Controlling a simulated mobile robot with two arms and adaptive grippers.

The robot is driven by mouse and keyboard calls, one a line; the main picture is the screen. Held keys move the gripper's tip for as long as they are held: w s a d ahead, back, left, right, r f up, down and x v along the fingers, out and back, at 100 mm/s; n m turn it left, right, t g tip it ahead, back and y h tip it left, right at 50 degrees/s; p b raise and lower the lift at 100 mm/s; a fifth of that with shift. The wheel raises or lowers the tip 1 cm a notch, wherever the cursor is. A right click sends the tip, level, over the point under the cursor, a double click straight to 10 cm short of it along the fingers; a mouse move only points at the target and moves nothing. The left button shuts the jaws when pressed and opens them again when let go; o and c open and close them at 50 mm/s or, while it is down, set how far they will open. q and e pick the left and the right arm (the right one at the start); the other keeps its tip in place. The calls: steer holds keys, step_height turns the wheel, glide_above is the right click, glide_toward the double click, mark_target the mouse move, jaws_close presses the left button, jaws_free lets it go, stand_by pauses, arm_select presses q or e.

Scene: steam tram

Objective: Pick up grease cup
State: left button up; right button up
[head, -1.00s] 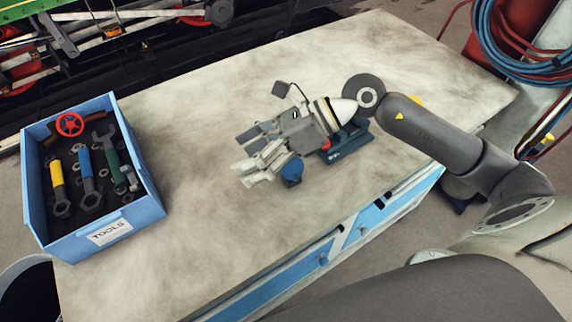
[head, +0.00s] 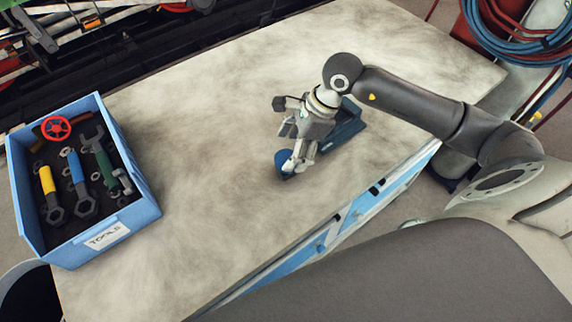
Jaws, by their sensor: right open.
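A small blue round-topped piece (head: 283,160), which looks like the grease cup, stands on the pale worktable (head: 220,90) near its front edge. My right gripper (head: 296,165) points down over the table just right of the cup, its fingers open. The fingers partly overlap the cup's right side in the picture. I cannot tell whether they touch it or straddle it. My left gripper is not in view.
A dark teal fixture (head: 347,128) lies on the table just right of my right gripper, partly hidden by it. A blue tool crate (head: 147,207) with wrenches and a red handwheel (head: 56,128) stands at the left. The table between is clear.

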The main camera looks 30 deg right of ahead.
mark_target(286, 158)
steer(key=p+x, duration=0.1)
steer(key=x, duration=0.2)
steer(key=shift+s+a+f, duration=0.1)
steer(key=shift+a+f, duration=0.1)
steer(key=shift+a, duration=0.05)
steer(key=shift+f, duration=0.4)
steer(key=shift+c, duration=0.3)
steer(key=shift+r, duration=0.1)
steer(key=c, duration=1.3)
